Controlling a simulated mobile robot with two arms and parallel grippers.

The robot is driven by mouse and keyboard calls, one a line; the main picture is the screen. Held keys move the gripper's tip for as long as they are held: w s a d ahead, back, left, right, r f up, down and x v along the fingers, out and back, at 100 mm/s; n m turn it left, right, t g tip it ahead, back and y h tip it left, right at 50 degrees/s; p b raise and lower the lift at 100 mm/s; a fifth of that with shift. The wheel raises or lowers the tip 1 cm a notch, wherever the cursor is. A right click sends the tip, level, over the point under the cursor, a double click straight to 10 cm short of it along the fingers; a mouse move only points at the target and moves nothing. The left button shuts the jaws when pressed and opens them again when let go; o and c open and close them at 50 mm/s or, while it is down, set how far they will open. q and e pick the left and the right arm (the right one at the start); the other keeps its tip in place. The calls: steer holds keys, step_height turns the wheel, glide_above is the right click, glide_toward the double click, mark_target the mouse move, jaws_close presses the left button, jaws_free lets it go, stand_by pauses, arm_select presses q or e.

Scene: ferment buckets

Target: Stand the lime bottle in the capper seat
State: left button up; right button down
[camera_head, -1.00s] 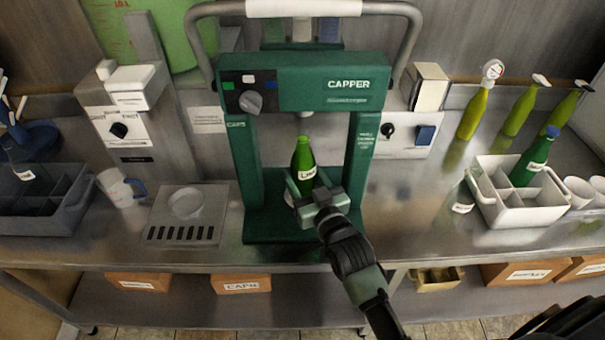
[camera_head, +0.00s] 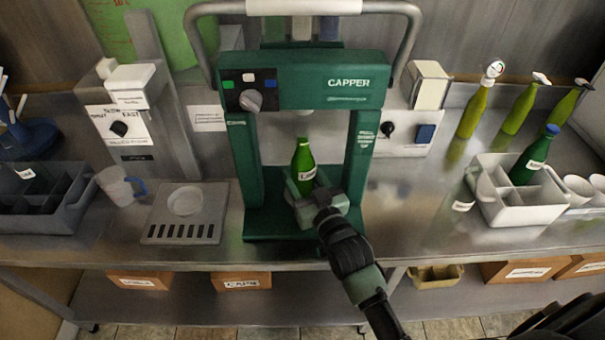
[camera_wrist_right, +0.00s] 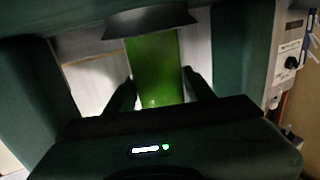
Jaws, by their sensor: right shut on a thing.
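The lime bottle (camera_head: 303,160) is bright green with a pale label and stands upright inside the green capper frame (camera_head: 362,140). My right gripper (camera_head: 312,192) is shut on its lower part. In the right wrist view the green bottle (camera_wrist_right: 155,70) shows between the two dark fingers (camera_wrist_right: 158,92), under a dark round part of the capper. The capper base (camera_head: 258,215) lies below the bottle. The gripper hides the bottle's foot and the seat, so I cannot tell whether the bottle touches the seat. My left gripper is not in view.
A white crate (camera_head: 488,212) at the right holds a dark green bottle with a blue cap (camera_head: 533,158). Several yellow-green bottles stand behind it. A grey crate (camera_head: 70,215), a clear jug (camera_head: 118,188) and a metal drip tray (camera_head: 160,228) are at the left.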

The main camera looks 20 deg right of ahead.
steer(key=shift+r, duration=0.15)
steer(key=shift+c, duration=2.3)
jaws_free()
steer(key=shift+f, duration=0.25)
steer(key=shift+s, duration=0.4)
steer(key=s, duration=0.2)
steer(key=s+b, duration=0.1)
steer(key=s, duration=0.4)
steer(key=shift+d+r+b, duration=0.15)
steer(key=shift+d+b, duration=0.15)
steer(key=shift+d, duration=0.05)
